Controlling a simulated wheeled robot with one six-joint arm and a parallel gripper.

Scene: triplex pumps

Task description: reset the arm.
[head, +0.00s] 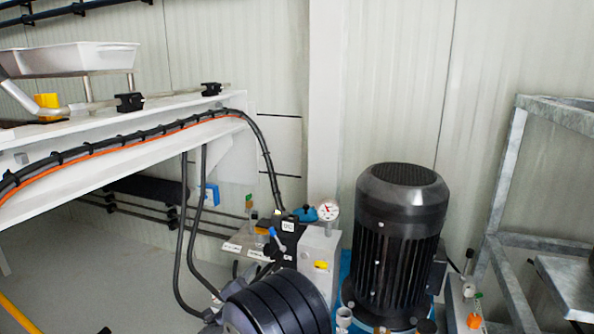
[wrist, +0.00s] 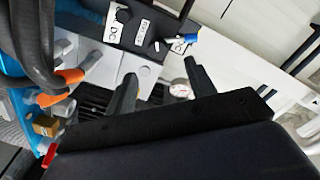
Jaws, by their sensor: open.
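My gripper (wrist: 160,69) shows in the wrist view as two dark fingers standing apart, with nothing held between them. A dark body fills the bottom of that view below the fingers. Beyond the fingers are a black valve block (wrist: 140,25) with white labels and a small round gauge (wrist: 181,88). I cannot tell how far the fingers are from them.
In the head view a black ribbed motor (head: 400,240) stands right of a block with a pressure gauge (head: 329,210). A metal frame (head: 510,190) is at the right. A white beam (head: 120,150) with cables crosses the left. Thick hoses (wrist: 40,45) fill the wrist view's left.

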